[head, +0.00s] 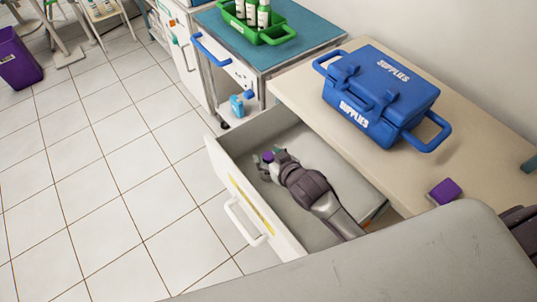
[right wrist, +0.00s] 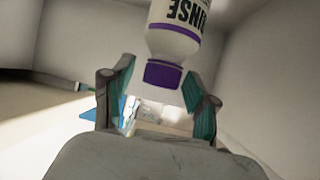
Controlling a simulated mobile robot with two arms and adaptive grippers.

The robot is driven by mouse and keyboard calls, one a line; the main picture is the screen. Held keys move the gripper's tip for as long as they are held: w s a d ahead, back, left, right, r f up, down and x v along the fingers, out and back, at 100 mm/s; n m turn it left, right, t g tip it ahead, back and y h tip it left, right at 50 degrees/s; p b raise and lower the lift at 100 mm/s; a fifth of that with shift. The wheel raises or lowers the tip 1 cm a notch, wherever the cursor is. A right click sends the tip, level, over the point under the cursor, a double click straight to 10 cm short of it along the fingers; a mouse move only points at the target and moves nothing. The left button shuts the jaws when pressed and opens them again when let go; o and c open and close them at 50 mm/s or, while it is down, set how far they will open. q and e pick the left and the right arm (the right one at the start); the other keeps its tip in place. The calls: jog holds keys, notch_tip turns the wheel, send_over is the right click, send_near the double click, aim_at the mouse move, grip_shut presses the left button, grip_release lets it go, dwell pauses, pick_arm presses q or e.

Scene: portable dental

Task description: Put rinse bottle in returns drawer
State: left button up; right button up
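The rinse bottle is white with a purple band and "RINSE" lettering. Its purple cap (right wrist: 163,74) and lower-looking shoulder (right wrist: 172,42) fill the upper middle of the right wrist view, upside down in that picture. My right gripper (right wrist: 160,82) is open, its teal-padded fingers either side of the cap with visible gaps. In the head view the right gripper (head: 271,158) is low inside the pulled-out white drawer (head: 240,200), near its far left corner. A small purple spot of the bottle (head: 267,156) shows there; the arm hides the rest. My left gripper is not in view.
A blue supplies box (head: 380,95) and a small purple block (head: 444,191) are on the beige counter (head: 300,88) over the drawer. A teal-topped cart (head: 240,47) with a green caddy (head: 258,28) of bottles stands behind. The tiled floor left of the drawer is clear.

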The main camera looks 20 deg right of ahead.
jog(key=shift+r, duration=0.15)
jog(key=p+v, duration=0.1)
jog(key=v, duration=1.1)
